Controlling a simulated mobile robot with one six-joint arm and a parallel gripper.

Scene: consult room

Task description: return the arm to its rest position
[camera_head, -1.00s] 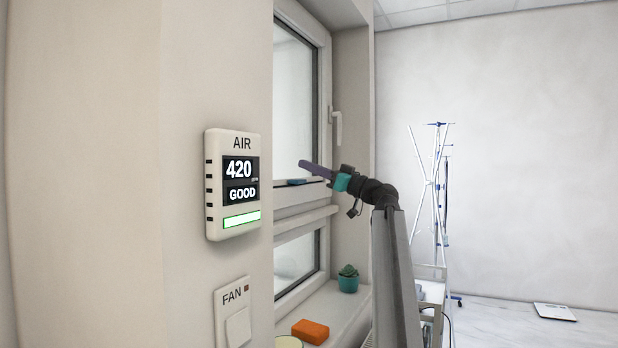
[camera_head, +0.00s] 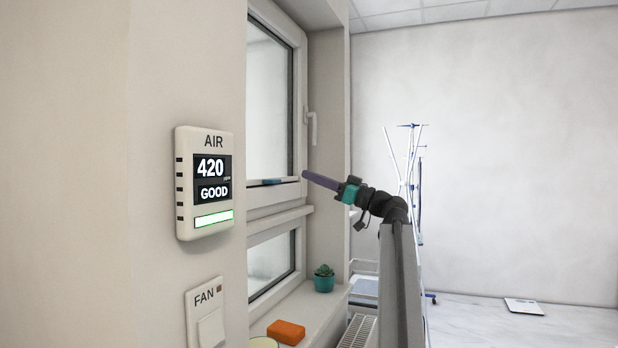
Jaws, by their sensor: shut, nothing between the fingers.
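My arm rises from the lower right of the head view and bends left at its top. My gripper (camera_head: 307,175) is at the left end of the purple and teal end piece, in front of the window's right frame. It looks shut and holds nothing that I can see. The fingers are small and seen from the side. It appears apart from the window, though depth is hard to judge.
The window (camera_head: 272,110) has a white handle (camera_head: 312,128). The sill below bears a cactus pot (camera_head: 324,283) and an orange block (camera_head: 286,332). An air monitor (camera_head: 204,182) and a fan switch (camera_head: 206,315) are on the left wall. A white stand (camera_head: 410,160) is behind my arm.

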